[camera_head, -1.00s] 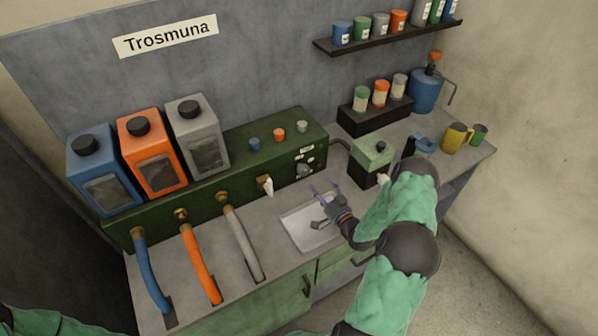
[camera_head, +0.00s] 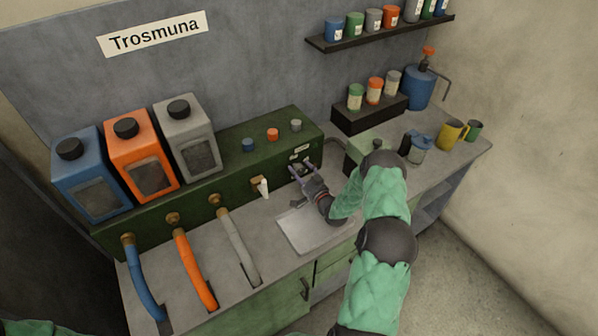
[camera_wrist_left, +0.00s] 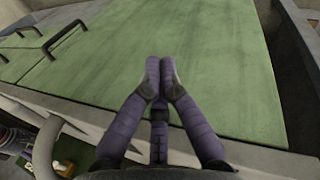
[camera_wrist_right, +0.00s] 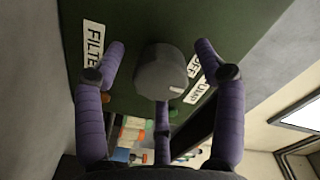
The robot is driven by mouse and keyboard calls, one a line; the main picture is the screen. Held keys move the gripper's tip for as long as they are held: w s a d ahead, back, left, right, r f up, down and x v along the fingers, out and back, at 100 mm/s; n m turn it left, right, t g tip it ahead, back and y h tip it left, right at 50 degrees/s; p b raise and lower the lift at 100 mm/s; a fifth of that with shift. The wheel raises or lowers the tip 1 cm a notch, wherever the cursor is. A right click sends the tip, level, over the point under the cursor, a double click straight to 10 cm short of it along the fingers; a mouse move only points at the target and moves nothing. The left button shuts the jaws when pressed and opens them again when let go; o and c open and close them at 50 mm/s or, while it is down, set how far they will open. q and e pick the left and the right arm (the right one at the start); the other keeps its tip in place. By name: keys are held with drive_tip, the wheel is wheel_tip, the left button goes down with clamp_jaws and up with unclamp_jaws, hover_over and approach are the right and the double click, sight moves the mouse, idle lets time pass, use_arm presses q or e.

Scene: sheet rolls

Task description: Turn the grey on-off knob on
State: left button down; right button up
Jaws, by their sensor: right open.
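The grey knob (camera_wrist_right: 160,72) sits on the front of the green panel in the right wrist view. Its white mark points to the lower right, on the side of the labels with "OFF" (camera_wrist_right: 193,68) and what looks like "PUMP" (camera_wrist_right: 197,94). My right gripper (camera_wrist_right: 160,52) is open, its purple fingers on either side of the knob, with gaps visible. In the head view my right gripper (camera_head: 301,171) is at the panel's right end and partly hides the knob. My left gripper (camera_wrist_left: 159,66) is shut and empty in its wrist view, before green cabinet doors.
A "FILTER" label (camera_wrist_right: 93,55) is left of the knob. The green panel (camera_head: 235,160) also carries a white-handled tap (camera_head: 262,187) and several hoses. A grey tray (camera_head: 312,228) lies below my right arm. A light-green box (camera_head: 366,148) stands to the right.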

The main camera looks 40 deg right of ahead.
drive_tip(key=shift+w, duration=0.3)
drive_tip(key=c, duration=1.2)
drive_tip(key=shift+o, duration=0.2)
